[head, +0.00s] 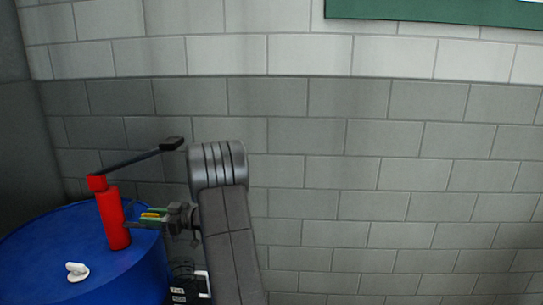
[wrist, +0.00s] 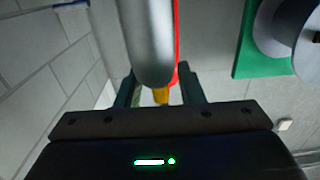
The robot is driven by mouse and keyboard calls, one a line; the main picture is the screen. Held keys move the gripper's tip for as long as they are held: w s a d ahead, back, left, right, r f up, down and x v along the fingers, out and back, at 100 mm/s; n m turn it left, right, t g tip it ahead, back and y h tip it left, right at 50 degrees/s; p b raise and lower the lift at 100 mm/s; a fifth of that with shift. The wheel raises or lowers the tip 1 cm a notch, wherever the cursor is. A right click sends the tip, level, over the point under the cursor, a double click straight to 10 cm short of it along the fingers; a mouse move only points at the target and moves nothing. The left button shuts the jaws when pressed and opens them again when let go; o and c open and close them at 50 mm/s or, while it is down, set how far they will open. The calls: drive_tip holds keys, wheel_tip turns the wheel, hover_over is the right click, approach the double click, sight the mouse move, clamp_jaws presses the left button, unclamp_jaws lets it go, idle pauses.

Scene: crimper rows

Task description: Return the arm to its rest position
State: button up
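My gripper (head: 140,217) is beside a red upright tool (head: 113,222) on a blue drum (head: 45,243) at the left of the head view. The tool has a long dark lever (head: 138,162) slanting up to the right. In the wrist view, my gripper's two fingers (wrist: 158,90) stand apart. A small yellow piece (wrist: 160,97) shows between them, with gaps at its sides. A grey cylinder (wrist: 147,45) crosses in front, with a red edge (wrist: 176,40) behind it. Whether the fingers touch the red tool cannot be told.
A small white piece (head: 77,271) lies on the drum top. A black box with white markings (head: 186,289) is low beside my arm. A grey block wall (head: 390,185) fills the back, with a green board (head: 440,10) above. The right side looks clear.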

drive_tip(key=shift+a+f+t+b, duration=0.15)
drive_tip(key=shift+a+t+b, duration=0.15)
drive_tip(key=shift+a, duration=0.2)
drive_tip(key=shift+s+d+m+t+b, duration=0.1)
drive_tip(key=shift+m+t+b, duration=0.3)
drive_tip(key=shift+m+t, duration=0.5)
drive_tip(key=shift+m+t+h+b, duration=0.5)
drive_tip(key=shift+m+t+h, duration=0.45)
drive_tip(key=shift+t, duration=0.95)
drive_tip(key=shift+r+m+t+h+p, duration=0.15)
drive_tip(key=shift+m+t+h, duration=0.15)
drive_tip(key=shift+m+t, duration=0.3)
drive_tip(key=shift+r+m+t+h+p, duration=0.15)
drive_tip(key=shift+m+t+h, duration=0.1)
drive_tip(key=shift+m+t, duration=0.3)
drive_tip(key=shift+t, duration=0.45)
drive_tip(key=shift+d+f+m+t+h+p, duration=0.1)
drive_tip(key=shift+m+t+h+p, duration=0.3)
drive_tip(key=shift+m+t+h, duration=0.15)
